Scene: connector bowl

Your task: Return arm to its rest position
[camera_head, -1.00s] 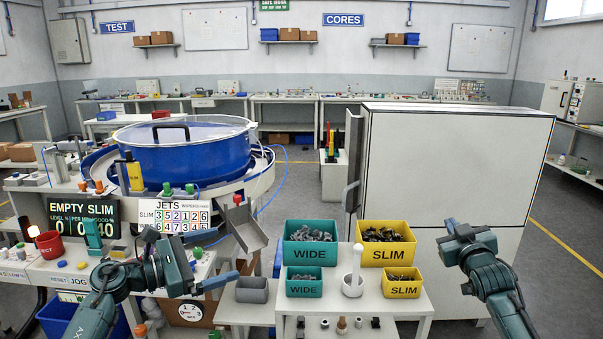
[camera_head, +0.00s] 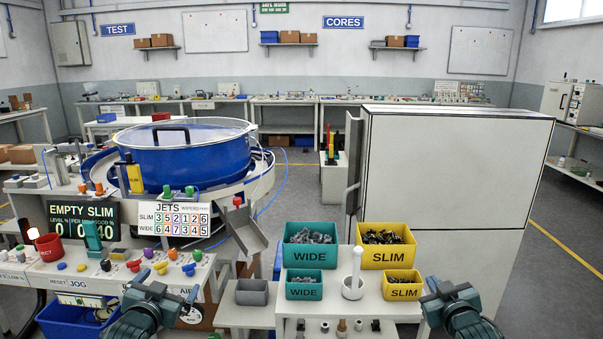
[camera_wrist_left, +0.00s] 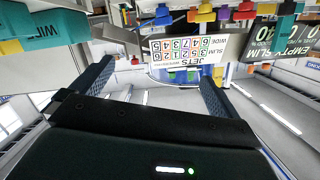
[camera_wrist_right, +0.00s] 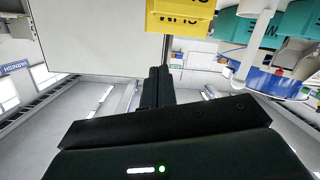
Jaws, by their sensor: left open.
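My left gripper (camera_head: 166,286) is low at the front of the head view, before the button panel. Its two fingers (camera_wrist_left: 155,85) stand wide apart in the left wrist view, with nothing held between them. My right gripper (camera_head: 435,285) is low at the right, beside the yellow bins. Its fingers (camera_wrist_right: 158,86) are together in the right wrist view, and no object shows between them. Both forearms are mostly cut off by the bottom edge of the head view.
The blue bowl feeder (camera_head: 190,150) stands behind the JETS sign (camera_head: 174,220) and colored buttons. Green WIDE bins (camera_head: 309,256) and yellow SLIM bins (camera_head: 386,256) sit on the middle stand with a white post (camera_head: 355,265). A grey cabinet (camera_head: 455,180) is behind; floor is free at right.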

